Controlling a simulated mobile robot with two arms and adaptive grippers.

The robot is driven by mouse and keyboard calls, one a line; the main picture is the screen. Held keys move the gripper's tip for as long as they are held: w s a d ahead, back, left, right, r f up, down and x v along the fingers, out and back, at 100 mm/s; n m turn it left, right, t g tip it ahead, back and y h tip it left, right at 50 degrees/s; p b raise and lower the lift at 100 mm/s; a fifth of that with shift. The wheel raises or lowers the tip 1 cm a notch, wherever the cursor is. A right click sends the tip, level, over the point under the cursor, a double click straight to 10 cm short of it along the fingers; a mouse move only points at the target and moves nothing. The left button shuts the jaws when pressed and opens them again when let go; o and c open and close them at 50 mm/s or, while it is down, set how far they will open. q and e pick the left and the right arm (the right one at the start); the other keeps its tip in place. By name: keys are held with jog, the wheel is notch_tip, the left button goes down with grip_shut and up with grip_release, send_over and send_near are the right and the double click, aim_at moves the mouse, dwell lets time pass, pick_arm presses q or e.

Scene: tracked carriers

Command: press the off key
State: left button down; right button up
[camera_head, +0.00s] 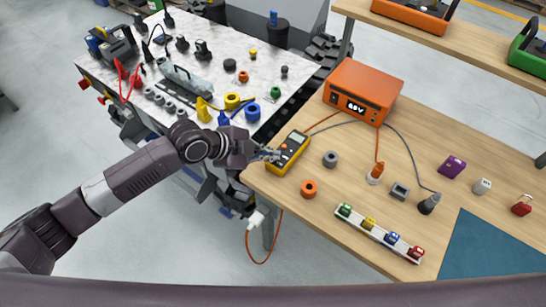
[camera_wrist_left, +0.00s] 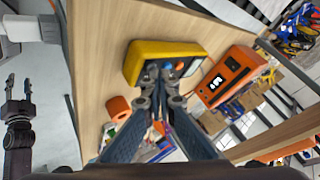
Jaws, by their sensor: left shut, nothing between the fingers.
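The yellow multimeter (camera_head: 288,153) lies flat near the left edge of the wooden table (camera_head: 330,205), with its grey display and a small orange mark on its face. My left gripper (camera_head: 275,155) is shut and empty, its tips at the multimeter's left side. In the left wrist view the tips (camera_wrist_left: 160,78) overlap the face of the multimeter (camera_wrist_left: 140,60) and hide part of it. Contact cannot be told, and no off key can be made out. What appears to be my right gripper (camera_wrist_left: 18,82) shows at the left of that view, empty with its fingers apart.
An orange power unit (camera_head: 363,92) with a lit display stands behind the multimeter, with cables across the table. A grey ring (camera_head: 330,159) and an orange ring (camera_head: 309,188) lie close to the multimeter. A strip of coloured blocks (camera_head: 380,234) lies in front. A cluttered white table (camera_head: 215,60) stands left.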

pick_arm(q)
jog(key=shift+r+p, duration=0.6)
jog(key=shift+r, duration=0.1)
jog(key=shift+r, duration=0.15)
notch_tip(320, 180, up, 5)
jog(key=p, duration=0.4)
dwell(0.6)
